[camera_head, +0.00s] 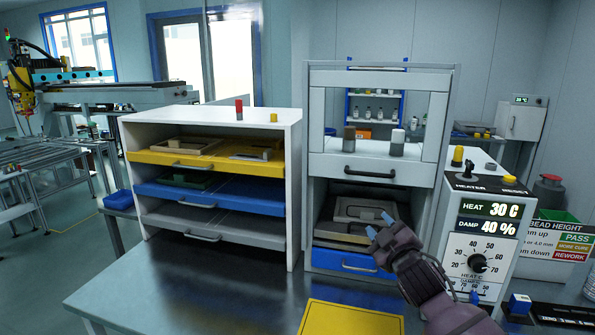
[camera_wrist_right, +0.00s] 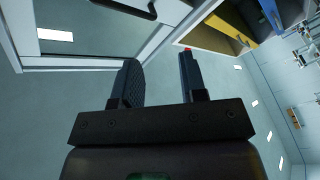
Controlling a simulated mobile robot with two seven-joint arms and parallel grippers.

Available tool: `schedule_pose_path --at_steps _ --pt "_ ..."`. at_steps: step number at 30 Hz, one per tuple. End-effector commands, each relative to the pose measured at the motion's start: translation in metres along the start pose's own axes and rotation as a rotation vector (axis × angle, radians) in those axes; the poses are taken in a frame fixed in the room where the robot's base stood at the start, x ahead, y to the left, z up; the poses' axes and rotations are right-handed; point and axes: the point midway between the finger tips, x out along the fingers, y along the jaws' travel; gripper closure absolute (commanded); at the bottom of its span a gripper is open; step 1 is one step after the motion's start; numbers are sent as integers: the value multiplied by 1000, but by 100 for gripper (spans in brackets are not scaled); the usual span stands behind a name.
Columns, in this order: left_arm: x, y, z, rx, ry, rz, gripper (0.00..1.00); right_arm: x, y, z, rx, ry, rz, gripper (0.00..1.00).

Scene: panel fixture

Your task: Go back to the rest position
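My right gripper (camera_head: 379,225) comes in from the lower right in the head view. It is in front of the open lower bay of the grey cabinet (camera_head: 318,105). Its two light-blue fingertips stand apart with nothing visible between them. In the right wrist view the two dark fingers of the right gripper (camera_wrist_right: 160,75) are also spread, and the gap is empty. A grey tray-like part (camera_head: 352,212) lies in the bay behind the gripper. My left gripper does not show in either view.
A white shelf unit (camera_head: 212,116) with yellow, blue and grey drawers stands at left. A heater box (camera_head: 450,235) reading 30 C is close to the right of my arm. A yellow mat (camera_head: 350,320) lies on the metal table (camera_head: 190,290), whose front left is clear.

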Motion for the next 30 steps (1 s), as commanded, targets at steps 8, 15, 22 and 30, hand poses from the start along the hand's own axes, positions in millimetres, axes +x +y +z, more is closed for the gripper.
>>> schedule_pose_path --at_steps 8,15,22,30 --pt "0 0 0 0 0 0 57 -89 -62 62 333 -126 -64 61" --pt "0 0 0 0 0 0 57 -178 -106 110 543 -272 -83 61" --pt "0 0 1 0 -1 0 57 -271 -143 150 661 -438 -84 61" --pt "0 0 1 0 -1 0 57 -378 -182 185 720 -643 -89 61"
